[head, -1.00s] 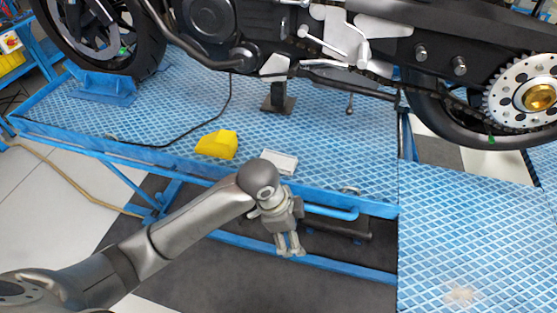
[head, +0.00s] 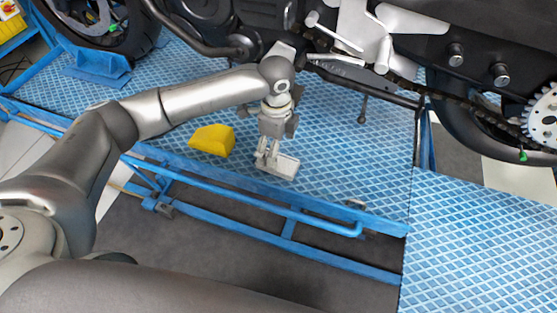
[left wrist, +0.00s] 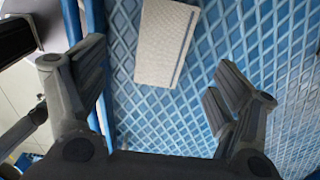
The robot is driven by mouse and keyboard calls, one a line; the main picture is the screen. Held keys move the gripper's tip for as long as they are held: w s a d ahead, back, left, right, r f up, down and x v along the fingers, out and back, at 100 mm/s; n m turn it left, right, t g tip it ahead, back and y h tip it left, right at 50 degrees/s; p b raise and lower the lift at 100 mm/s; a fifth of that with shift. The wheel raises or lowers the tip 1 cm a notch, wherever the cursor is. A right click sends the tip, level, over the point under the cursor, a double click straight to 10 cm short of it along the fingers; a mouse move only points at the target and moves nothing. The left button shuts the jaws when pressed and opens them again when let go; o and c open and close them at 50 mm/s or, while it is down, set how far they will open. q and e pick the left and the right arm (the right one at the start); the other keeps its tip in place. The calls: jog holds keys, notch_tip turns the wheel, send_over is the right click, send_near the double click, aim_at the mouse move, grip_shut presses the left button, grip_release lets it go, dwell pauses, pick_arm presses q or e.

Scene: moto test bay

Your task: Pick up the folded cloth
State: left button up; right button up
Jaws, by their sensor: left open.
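The folded cloth (head: 283,165) is a small pale rectangle lying flat on the blue lift platform, near its front edge. In the left wrist view the cloth (left wrist: 165,42) is whitish with a dark stripe along one side, and lies beyond and between the spread fingers. My left gripper (head: 267,160) is over the cloth's left end in the head view and hides part of it. In the left wrist view the left gripper (left wrist: 155,90) is open with nothing between its fingers. My right gripper is not in view.
A yellow block (head: 212,140) lies on the platform (head: 330,185) just left of the cloth. The motorcycle (head: 400,60) stands above and behind, with a thin side-stand rod (head: 363,108) hanging down. A blue rail (head: 300,215) runs along the platform's front.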

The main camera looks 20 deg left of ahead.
aim_at(288, 167)
pick_arm(q)
jog(key=shift+w+f, duration=0.1)
jog(key=shift+f, duration=0.75)
jog(key=f, duration=0.4)
jog(key=shift+w+d+f, duration=0.1)
jog(key=shift+d+f, duration=0.1)
jog(key=shift+f, duration=0.25)
jog(key=shift+c, duration=1.4)
jog(key=c, duration=0.5)
jog(key=shift+c, duration=1.1)
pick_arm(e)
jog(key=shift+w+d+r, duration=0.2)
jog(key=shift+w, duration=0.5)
